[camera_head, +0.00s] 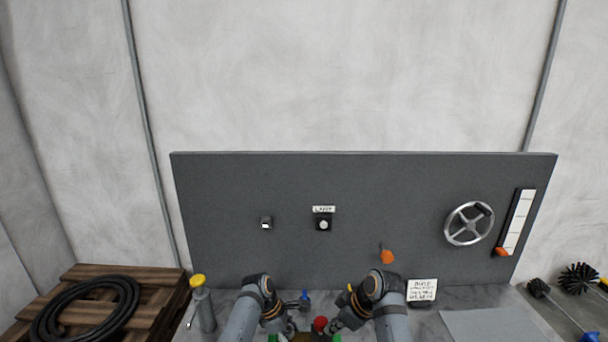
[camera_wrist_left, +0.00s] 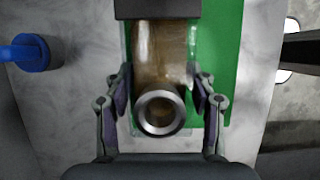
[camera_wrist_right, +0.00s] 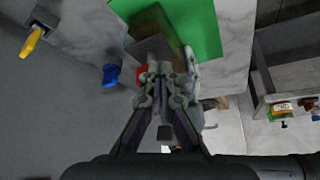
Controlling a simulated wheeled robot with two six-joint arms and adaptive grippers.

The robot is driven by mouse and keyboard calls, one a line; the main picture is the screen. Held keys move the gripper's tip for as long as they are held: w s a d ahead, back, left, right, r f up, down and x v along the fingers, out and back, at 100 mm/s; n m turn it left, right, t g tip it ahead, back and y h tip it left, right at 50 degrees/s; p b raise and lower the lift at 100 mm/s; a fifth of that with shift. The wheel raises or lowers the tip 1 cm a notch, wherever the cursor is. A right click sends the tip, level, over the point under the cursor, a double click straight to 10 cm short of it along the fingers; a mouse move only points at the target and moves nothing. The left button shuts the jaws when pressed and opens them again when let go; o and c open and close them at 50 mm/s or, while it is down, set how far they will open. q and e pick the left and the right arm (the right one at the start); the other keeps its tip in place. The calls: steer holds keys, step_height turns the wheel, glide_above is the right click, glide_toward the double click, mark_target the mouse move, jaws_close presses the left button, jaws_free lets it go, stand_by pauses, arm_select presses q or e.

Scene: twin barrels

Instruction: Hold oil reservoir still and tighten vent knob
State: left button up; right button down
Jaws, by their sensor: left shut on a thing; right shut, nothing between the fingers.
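The oil reservoir (camera_wrist_left: 160,60) is a clear-walled body with brown oil in it and a metal ring at its near end. My left gripper (camera_wrist_left: 163,82) has a finger on each side of it and is shut on it. In the right wrist view the brown reservoir body (camera_wrist_right: 152,24) is partly hidden behind a grey block. A red knob, likely the vent knob (camera_head: 320,323), shows in the head view between my grippers. Part of it shows in the right wrist view (camera_wrist_right: 141,74) beside the fingertips. My right gripper (camera_wrist_right: 160,72) is shut and empty; contact with the knob cannot be told.
A green mat (camera_wrist_right: 197,25) lies under the reservoir. A blue handle (camera_head: 304,298) and a yellow handle (camera_wrist_right: 32,42) are close by. A grey panel (camera_head: 290,190) with a handwheel (camera_head: 469,223) stands behind. A yellow-topped cylinder (camera_head: 205,310) stands at the left.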

arm_select(q)
steer(key=shift+d, duration=0.1)
arm_select(e)
steer(key=shift+r, duration=0.1)
steer(key=r, duration=0.6)
steer(key=shift+s+d, duration=0.25)
steer(key=shift+s, duration=0.05)
step_height(320, 180, down, 6)
steer(key=w+d, duration=0.1)
steer(key=w, duration=0.1)
stand_by(0.8)
steer(key=shift+w+a+f, duration=0.1)
steer(key=shift+w+a, duration=0.1)
steer(key=shift+a, duration=0.05)
stand_by(0.7)
